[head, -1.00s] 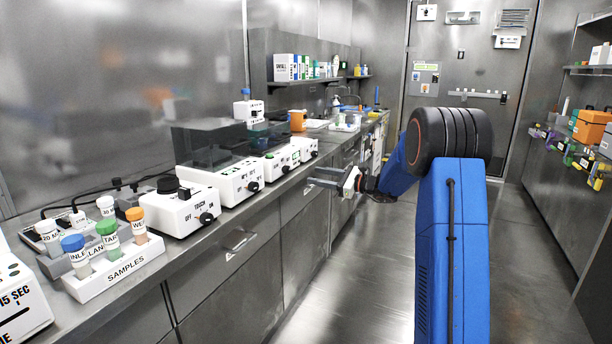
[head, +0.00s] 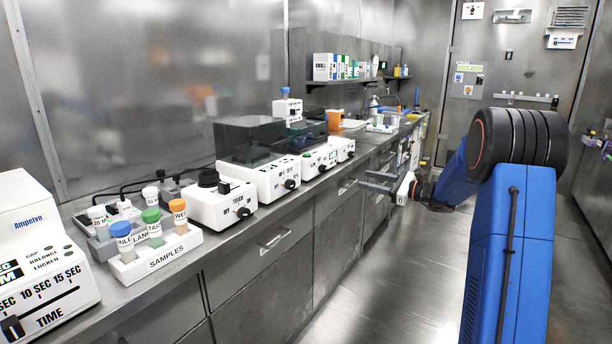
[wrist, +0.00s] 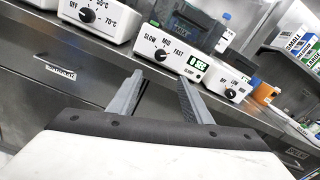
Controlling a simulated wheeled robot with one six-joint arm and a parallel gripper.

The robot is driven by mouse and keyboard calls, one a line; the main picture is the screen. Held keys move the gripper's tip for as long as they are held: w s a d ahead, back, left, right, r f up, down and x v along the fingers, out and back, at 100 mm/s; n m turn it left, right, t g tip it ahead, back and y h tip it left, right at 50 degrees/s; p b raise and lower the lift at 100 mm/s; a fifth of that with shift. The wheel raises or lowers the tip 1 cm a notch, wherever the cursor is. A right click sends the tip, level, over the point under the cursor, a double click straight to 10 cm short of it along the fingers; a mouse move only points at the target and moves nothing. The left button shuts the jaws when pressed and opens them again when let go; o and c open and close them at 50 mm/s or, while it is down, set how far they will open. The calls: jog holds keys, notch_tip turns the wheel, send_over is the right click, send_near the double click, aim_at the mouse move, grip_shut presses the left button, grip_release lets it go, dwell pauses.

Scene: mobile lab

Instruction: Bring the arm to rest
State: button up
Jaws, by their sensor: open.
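My gripper (head: 378,182) is in the right half of the head view, in front of the cabinet fronts and over the aisle. Its two grey fingers point left toward the bench. In the wrist view my gripper (wrist: 156,95) shows its fingers spread apart with nothing between them. Beyond the fingertips are the drawer fronts (wrist: 45,95) and the white devices on the bench edge. The fingers look apart from them. My blue arm stands at the right of the head view, bent at the elbow.
The steel bench (head: 218,243) runs along the left. It carries a SAMPLES rack (head: 150,262) with capped tubes, a timer device (head: 45,285), a vortex-type device (head: 222,205) and several white instruments. A shelf (head: 345,82) holds boxes. The aisle floor (head: 400,280) is clear.

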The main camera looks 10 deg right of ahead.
jog(key=s+a+n+g+h, duration=0.2)
jog(key=s+a+n+g, duration=0.3)
jog(key=s+a, duration=0.65)
jog(key=s+a+n+g+h, duration=0.1)
jog(key=s+a+n+g, duration=0.4)
jog(key=s+a, duration=0.7)
jog(key=s+d+f+n+h, duration=0.2)
jog(key=s+d+n+h, duration=0.1)
jog(key=s, duration=0.7)
jog(key=s+d+f+n+t+h, duration=0.1)
jog(key=s+d+f+n+h, duration=0.2)
jog(key=s+n, duration=0.3)
jog(key=s+d+f+n+t+h, duration=0.1)
jog(key=s+d+f+n+h, duration=0.1)
jog(key=s, duration=1.3)
jog(key=shift+d+f+n+h, duration=0.3)
jog(key=shift+d+n+h, duration=0.55)
jog(key=shift+n, duration=0.35)
jog(key=shift+s, duration=0.1)
